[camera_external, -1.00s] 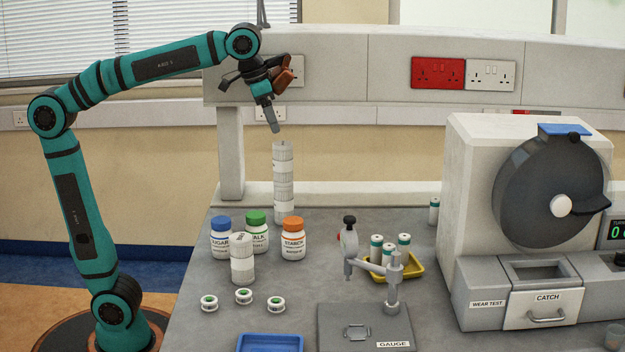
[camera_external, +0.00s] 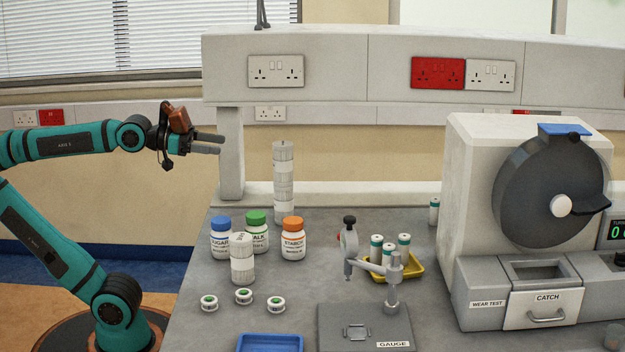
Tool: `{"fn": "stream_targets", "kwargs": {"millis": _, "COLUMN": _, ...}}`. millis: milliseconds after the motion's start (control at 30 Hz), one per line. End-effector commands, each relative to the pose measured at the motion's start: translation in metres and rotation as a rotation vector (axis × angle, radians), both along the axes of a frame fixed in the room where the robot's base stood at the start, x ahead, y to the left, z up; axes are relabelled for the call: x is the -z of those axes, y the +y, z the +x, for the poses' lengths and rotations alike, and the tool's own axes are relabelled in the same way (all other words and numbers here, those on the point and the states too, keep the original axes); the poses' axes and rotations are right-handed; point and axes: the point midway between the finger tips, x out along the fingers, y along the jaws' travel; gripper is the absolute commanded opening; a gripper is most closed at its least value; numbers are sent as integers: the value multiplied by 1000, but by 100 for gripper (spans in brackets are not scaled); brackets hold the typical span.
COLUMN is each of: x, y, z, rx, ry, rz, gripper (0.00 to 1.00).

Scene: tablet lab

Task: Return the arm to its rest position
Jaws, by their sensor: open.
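My gripper (camera_external: 221,144) is at the left of the view, above and beyond the bench's left edge. It points to the right, with its two fingers apart and nothing between them. My arm is folded back at the left, its elbow out of the frame. The gripper is apart from everything on the bench, up and to the left of the tall stack of white discs (camera_external: 283,185).
The grey bench (camera_external: 200,285) holds sugar (camera_external: 221,240), talc (camera_external: 256,235) and starch (camera_external: 293,240) bottles, a short white stack (camera_external: 242,262), a gauge (camera_external: 365,325) and a wear tester (camera_external: 470,180). A white post (camera_external: 231,160) stands just right of my gripper.

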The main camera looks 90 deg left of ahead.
Motion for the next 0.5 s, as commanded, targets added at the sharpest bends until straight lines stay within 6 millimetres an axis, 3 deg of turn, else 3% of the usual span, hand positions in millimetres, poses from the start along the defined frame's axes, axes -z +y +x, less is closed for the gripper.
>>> {"fn": "stream_targets", "kwargs": {"millis": 200, "x": 8, "y": -1, "z": -19, "rx": 4, "ry": -99, "rz": 11, "gripper": 68}}
{"fn": "stream_targets", "kwargs": {"millis": 500, "x": 8, "y": -1, "z": -20, "rx": 4, "ry": -107, "rz": 12, "gripper": 68}}
